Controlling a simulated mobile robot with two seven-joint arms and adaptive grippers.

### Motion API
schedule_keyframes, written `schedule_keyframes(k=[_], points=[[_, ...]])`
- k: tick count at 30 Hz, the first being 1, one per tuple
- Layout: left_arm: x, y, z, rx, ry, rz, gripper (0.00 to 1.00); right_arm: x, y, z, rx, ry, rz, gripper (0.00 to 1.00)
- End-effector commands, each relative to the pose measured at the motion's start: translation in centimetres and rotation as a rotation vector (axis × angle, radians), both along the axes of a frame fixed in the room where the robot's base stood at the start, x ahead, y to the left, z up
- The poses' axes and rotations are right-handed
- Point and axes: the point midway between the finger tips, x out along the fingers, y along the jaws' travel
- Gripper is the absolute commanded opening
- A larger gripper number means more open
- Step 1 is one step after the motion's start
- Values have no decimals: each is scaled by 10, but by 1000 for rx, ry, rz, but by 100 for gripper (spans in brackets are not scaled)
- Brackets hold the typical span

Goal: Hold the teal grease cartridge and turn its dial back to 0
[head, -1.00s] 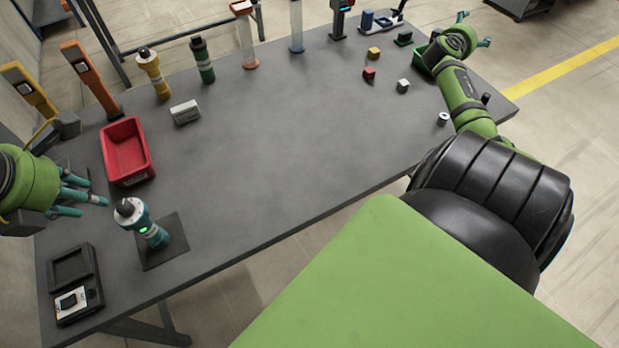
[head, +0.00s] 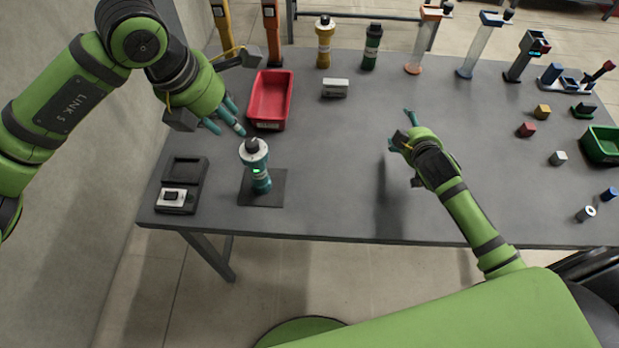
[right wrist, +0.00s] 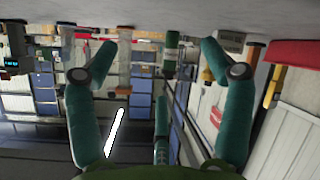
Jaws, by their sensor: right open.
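The teal grease cartridge (head: 261,181) stands upright on a dark square mat (head: 275,196) in the head view. Its top has a pale ring with a dark knob (head: 253,145), and a small green light shows on its side. I cannot read the dial. My left gripper (head: 226,120) is above and slightly left of the cartridge, fingers spread, empty and apart from it. My right gripper (head: 403,147) is over the middle of the table, well right of the cartridge, open and empty. The right wrist view shows its spread fingers (right wrist: 158,60) with nothing between them.
A red bin (head: 270,98) stands just behind the cartridge. A black case (head: 184,170) lies left of it. Small blocks and a green bin (head: 600,143) are at right. The table's middle is clear.

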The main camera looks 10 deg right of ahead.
Motion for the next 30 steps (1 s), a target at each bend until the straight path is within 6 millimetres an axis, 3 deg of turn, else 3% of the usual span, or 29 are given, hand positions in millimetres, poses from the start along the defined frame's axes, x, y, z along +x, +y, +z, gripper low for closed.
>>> schedule_keyframes(k=[1,5,9,15,18,23,30], points=[[0,0,0,0,0,0,39,2,32,0,42,-11,51,81],[0,0,0,0,0,0,39,0,110,1,150,-31,177,81],[0,0,0,0,0,0,39,-16,191,-2,291,-34,305,81],[0,0,0,0,0,0,39,-48,281,-2,488,-25,437,81],[0,0,0,0,0,0,39,-61,309,1,555,-22,477,81],[0,0,0,0,0,0,39,-69,332,5,610,-22,506,81],[0,0,0,0,0,0,39,-48,348,-5,616,-20,509,81]])
